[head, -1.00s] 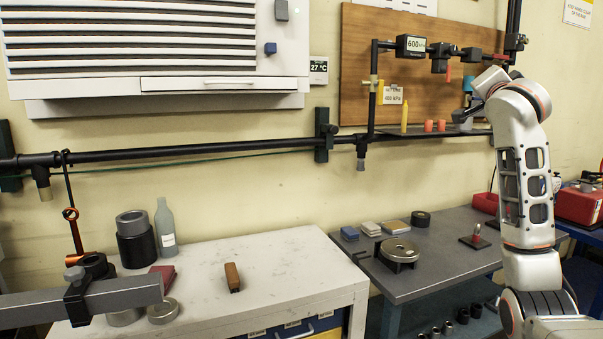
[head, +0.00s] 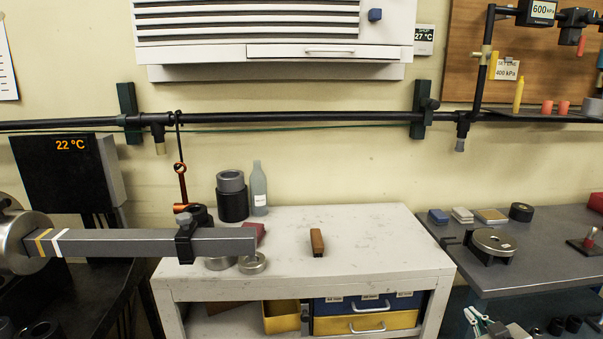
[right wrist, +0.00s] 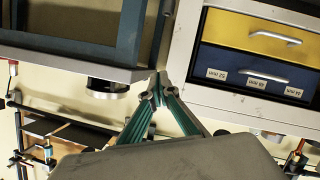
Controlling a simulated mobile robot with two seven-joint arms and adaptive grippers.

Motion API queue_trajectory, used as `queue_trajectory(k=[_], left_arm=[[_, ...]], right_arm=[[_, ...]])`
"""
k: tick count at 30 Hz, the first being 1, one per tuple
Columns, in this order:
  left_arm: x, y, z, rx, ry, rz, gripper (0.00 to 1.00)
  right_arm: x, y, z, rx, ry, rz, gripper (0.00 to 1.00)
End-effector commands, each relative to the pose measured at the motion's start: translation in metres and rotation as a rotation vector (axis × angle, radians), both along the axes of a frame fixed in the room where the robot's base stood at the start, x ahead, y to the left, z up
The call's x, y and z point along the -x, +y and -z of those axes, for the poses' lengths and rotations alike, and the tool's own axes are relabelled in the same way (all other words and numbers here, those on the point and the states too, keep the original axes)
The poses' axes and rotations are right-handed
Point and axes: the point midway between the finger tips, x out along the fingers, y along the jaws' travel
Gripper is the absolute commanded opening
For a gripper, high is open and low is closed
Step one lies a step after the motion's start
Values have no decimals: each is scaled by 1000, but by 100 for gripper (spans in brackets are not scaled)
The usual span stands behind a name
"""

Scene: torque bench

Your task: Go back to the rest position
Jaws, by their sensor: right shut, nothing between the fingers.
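My right gripper (head: 474,316) shows at the bottom edge of the head view, low in front of the gap between the white bench and the dark grey table. In the right wrist view its green-sided fingers (right wrist: 158,92) meet at the tips, shut with nothing between them. That view is turned over, with the drawers at the top right. Most of my right arm is outside the head view. My left gripper is not in view.
The white bench (head: 370,235) bears a brown block (head: 317,243), a grey bottle (head: 259,188) and rings. A long grey bar (head: 140,243) reaches over its left end. The dark grey table (head: 520,275) on the right holds a round metal fixture (head: 493,243). Drawers (head: 368,313) are below the bench.

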Motion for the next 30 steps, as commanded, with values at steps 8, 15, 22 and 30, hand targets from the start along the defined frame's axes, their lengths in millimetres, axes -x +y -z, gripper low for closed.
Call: queue_trajectory(k=[8, 15, 22, 30], left_arm=[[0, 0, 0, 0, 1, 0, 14], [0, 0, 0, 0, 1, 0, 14], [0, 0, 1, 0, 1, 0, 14], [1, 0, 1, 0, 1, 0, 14]], right_arm=[[125, 63, 132, 112, 199, -226, 0], [210, 98, 185, 149, 291, -361, 0], [275, 126, 212, 155, 345, -451, 0], [270, 180, 212, -21, 309, -350, 0]])
